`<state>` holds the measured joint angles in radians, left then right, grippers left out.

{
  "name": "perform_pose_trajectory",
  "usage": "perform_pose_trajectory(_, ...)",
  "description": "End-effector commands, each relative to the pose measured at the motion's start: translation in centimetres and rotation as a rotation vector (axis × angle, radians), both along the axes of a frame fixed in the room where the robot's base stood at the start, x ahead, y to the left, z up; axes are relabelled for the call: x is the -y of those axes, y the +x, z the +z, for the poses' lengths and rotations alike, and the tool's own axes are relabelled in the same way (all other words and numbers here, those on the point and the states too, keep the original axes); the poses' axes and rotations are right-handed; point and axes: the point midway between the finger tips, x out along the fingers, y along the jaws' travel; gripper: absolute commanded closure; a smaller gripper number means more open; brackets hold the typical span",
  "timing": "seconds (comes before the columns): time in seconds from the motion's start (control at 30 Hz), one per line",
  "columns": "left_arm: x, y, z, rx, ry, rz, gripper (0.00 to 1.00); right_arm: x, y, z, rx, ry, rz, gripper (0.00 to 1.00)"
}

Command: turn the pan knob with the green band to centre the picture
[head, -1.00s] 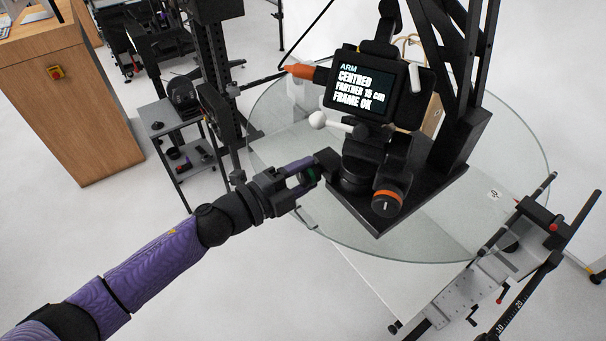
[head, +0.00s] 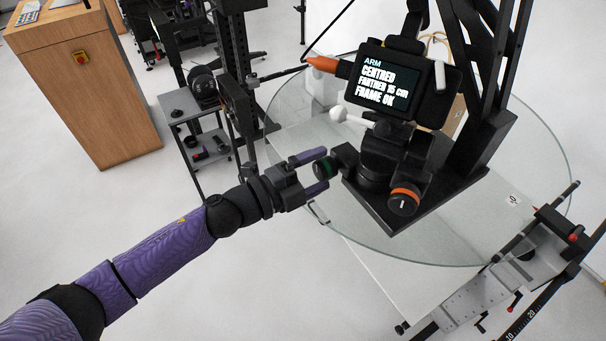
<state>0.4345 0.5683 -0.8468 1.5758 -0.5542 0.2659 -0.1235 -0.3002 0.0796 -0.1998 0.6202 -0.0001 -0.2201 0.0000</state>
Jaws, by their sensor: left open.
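The pan knob with the green band (head: 323,168) sticks out at the left of the black pan head, above the glass turntable (head: 450,252). My left gripper (head: 322,171) is open, its two purple fingers pointing right toward the knob. The knob shows between or just beyond the fingertips; I cannot tell whether they touch it. The camera screen (head: 386,86) reads "ARM", "CENTRED", "FARTHER 15 cm" and "FRAME OK". A second knob, with an orange band (head: 404,201), faces me at the front of the head. My right gripper does not show.
A white-ended lever (head: 340,115) and an orange-tipped handle (head: 322,64) stick out left above the green-banded knob. A black upright frame (head: 487,130) stands behind the head. A grey trolley (head: 187,116) and a wooden cabinet (head: 105,100) stand at the left. A slide rail (head: 470,295) lies lower right.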

Motion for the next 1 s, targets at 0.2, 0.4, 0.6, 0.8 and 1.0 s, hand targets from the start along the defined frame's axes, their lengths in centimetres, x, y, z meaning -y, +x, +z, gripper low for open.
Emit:
perform_pose_trajectory(0.2, -4.1, -3.0, -0.5, -0.004, 0.005, 0.001, 0.10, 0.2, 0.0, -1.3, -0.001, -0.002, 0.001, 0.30)
perform_pose_trajectory(0.4, -6.8, -5.0, -0.4, -0.003, 0.004, 0.000, 0.10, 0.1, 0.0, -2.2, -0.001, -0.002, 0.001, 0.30)
perform_pose_trajectory(0.6, -7.2, -5.3, -0.1, -0.001, 0.001, -0.001, 0.10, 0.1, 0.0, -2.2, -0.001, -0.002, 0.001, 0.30)
perform_pose_trajectory(0.8, -7.2, -5.3, -0.1, -0.001, 0.001, -0.001, 0.10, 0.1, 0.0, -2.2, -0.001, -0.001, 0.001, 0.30)
perform_pose_trajectory(1.0, -8.5, -3.9, -4.7, -0.081, -0.027, 0.094, 0.10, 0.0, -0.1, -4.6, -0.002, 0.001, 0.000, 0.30)
